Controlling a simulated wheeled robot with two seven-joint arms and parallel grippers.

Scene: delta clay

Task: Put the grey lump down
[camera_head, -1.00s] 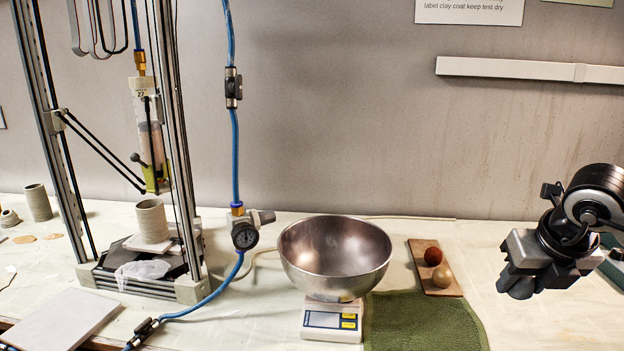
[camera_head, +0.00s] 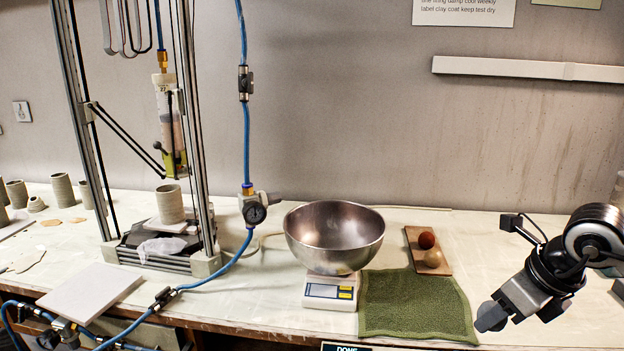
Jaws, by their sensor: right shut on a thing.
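My right gripper (camera_head: 492,316) is in the lower right, pointing down and left over the bench's front part, right of the green cloth. It is shut on a dark grey piece at its fingertips, which I take for the grey lump; the fingers and the lump are hard to tell apart. A steel bowl (camera_head: 335,237) sits on a white digital scale (camera_head: 331,291), left of the gripper. A green cloth (camera_head: 415,305) lies flat between scale and gripper. My left gripper is not in view.
A clay printer (camera_head: 160,250) with a blue hose (camera_head: 247,140) stands at left. A "DONE" label (camera_head: 347,347) shows at the front edge. Bare bench (camera_head: 500,245) lies right of the board.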

